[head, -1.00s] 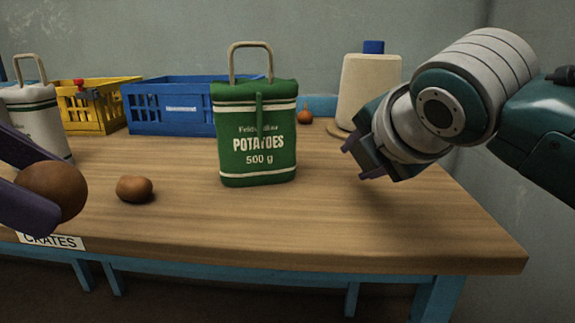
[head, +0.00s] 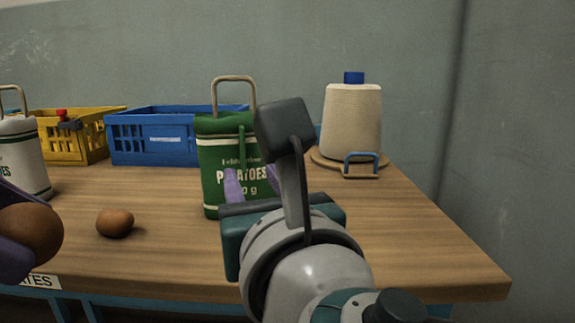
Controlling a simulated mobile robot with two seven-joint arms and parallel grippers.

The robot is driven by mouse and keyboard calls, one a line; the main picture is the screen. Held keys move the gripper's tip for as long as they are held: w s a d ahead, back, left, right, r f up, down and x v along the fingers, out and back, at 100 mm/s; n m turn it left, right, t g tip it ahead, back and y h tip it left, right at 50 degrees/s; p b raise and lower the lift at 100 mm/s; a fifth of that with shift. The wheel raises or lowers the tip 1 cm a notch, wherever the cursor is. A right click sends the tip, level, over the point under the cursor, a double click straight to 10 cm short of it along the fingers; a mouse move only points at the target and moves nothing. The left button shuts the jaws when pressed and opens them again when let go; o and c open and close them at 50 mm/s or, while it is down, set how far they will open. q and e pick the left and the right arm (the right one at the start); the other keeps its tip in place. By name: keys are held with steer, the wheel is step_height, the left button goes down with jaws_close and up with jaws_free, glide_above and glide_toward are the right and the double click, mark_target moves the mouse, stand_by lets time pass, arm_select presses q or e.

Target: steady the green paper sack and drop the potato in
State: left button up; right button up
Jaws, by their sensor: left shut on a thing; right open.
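The green paper sack (head: 214,155) stands upright on the wooden table, with a tan handle above its top. The opening of the sack cannot be seen from here. My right gripper (head: 252,183) is open, its two purple fingers in front of the lower part of the sack's printed face. I cannot tell whether they touch it; my arm hides the sack's lower right. My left gripper (head: 20,234) is at the left edge, shut on a brown potato (head: 38,230), well left of the sack. A second brown potato (head: 114,222) lies on the table between them.
A white sack (head: 22,160) stands at the left edge. A yellow crate (head: 85,150) and a blue crate (head: 150,152) stand behind. The table (head: 420,235) is clear on the right.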

mark_target(244, 161)
steer(key=x, duration=0.6)
steer(key=shift+w, duration=0.2)
jaws_close()
stand_by(0.5)
arm_select(q)
steer(key=shift+w, duration=0.1)
